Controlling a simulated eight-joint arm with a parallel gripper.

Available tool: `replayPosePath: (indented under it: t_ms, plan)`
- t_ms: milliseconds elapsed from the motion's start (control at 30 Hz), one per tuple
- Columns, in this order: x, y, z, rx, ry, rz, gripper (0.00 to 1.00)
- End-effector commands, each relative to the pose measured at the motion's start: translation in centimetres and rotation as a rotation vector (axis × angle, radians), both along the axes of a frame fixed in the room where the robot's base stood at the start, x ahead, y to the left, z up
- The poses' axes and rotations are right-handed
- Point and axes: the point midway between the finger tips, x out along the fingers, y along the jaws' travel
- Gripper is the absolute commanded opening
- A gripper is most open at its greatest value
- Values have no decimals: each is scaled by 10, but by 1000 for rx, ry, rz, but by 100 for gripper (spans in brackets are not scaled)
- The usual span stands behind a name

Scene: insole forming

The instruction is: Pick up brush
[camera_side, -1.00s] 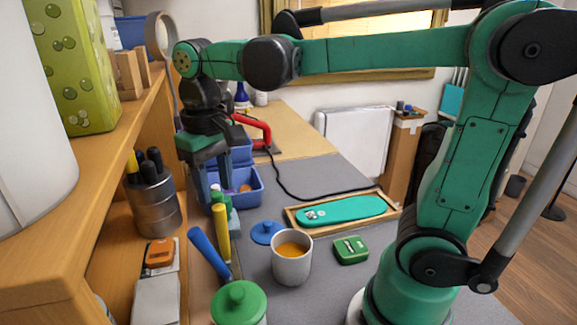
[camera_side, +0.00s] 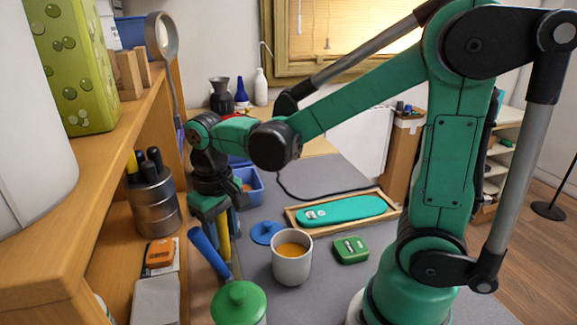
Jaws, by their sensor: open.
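A yellow handle (camera_side: 223,247) and a blue handle (camera_side: 207,252) stand close together on the near left of the grey worktop. Their lower ends are hidden behind a green-lidded jar (camera_side: 239,302), so I cannot tell for sure which is the brush. My gripper (camera_side: 218,226) is open, pointing down, low over the top of the yellow handle and just behind the blue one. It partly hides the yellow handle, and I cannot tell whether they touch. A grey cup (camera_side: 291,268) of orange liquid stands to the right.
A blue lid (camera_side: 265,232) and a green box (camera_side: 350,250) lie near the cup. A wooden tray (camera_side: 293,217) holds a teal insole (camera_side: 345,211). A blue bin (camera_side: 252,190) stands behind my gripper. A wooden shelf (camera_side: 115,232) with a metal pen pot (camera_side: 155,208) borders the left.

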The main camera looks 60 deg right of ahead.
Motion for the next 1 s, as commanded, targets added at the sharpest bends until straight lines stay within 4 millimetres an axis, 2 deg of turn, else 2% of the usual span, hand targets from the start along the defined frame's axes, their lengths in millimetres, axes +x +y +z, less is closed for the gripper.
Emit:
replayPosePath:
  t_ms: [100,233,267,733,1000]
  plan:
    - [0,0,0,0,0,0,39]
    - [0,0,0,0,0,0,2]
    - [0,0,0,0,0,0,0]
    - [0,0,6,0,0,0,0]
    - [0,0,33,0,0,0,0]
